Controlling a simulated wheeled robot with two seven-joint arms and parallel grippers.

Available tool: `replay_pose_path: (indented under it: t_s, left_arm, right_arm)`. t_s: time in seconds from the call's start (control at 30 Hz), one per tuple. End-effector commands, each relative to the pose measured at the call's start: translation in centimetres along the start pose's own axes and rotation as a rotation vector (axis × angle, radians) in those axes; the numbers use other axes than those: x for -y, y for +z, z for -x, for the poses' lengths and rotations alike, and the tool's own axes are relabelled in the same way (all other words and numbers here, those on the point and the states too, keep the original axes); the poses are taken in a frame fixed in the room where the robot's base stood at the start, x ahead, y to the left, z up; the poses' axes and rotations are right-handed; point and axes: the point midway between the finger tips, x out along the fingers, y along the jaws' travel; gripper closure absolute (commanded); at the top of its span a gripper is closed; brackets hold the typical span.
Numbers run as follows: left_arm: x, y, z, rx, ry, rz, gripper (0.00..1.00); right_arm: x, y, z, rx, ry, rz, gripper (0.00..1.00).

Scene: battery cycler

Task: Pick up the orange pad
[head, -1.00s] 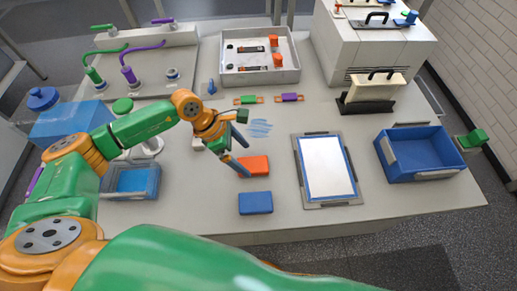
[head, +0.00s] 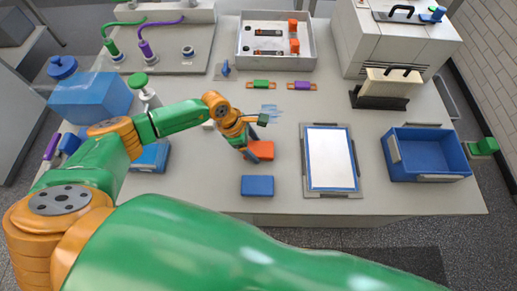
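The orange pad (head: 264,149) lies flat on the grey table, just behind a blue pad (head: 257,186). My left gripper (head: 252,156) points down at the left edge of the orange pad and hides part of it. Its fingers overlap in this view, so I cannot tell whether they are open or shut, or whether they touch the pad. My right gripper is out of view.
A white panel in a grey frame (head: 360,166) and a blue bin (head: 388,158) lie to the right. Small green (head: 261,84) and purple (head: 302,86) pieces lie behind. A blue box (head: 90,97) stands left. A large green arm part of mine fills the foreground.

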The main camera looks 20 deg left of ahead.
Motion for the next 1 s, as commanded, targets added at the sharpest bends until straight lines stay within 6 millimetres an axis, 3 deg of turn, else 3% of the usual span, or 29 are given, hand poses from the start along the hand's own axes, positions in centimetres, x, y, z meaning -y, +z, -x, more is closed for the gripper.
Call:
replay_pose_path:
  t_s: [0.03, 0.17, 0.43, 0.57, 0.63, 0.87, 1.0]
  left_arm:
    - [0.0, 0.0, 0.0, 0.0, 0.0, 0.0, 0.51]
    - [0.0, 0.0, 0.0, 0.0, 0.0, 0.0, 0.86]
    - [0.0, 0.1, 0.2, 0.001, 0.0, 0.0, 0.88]
    - [-0.1, 0.6, 1.4, 0.002, 0.003, -0.002, 0.88]
    - [-0.1, 1.1, 2.7, 0.004, 0.005, -0.005, 0.88]
    - [-1.7, -1.3, 10.2, 0.0, 0.009, 0.002, 0.88]
    - [-2.9, -4.6, 13.3, 0.001, 0.007, 0.007, 0.88]
  right_arm:
    - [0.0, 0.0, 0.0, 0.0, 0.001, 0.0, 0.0]
    - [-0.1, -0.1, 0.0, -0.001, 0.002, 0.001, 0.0]
    - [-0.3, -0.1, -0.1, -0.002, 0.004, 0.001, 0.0]
    - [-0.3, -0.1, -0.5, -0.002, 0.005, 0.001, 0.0]
    - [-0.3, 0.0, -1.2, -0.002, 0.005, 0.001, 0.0]
    - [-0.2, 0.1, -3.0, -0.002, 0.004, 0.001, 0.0]
    - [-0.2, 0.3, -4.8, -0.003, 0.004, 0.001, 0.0]
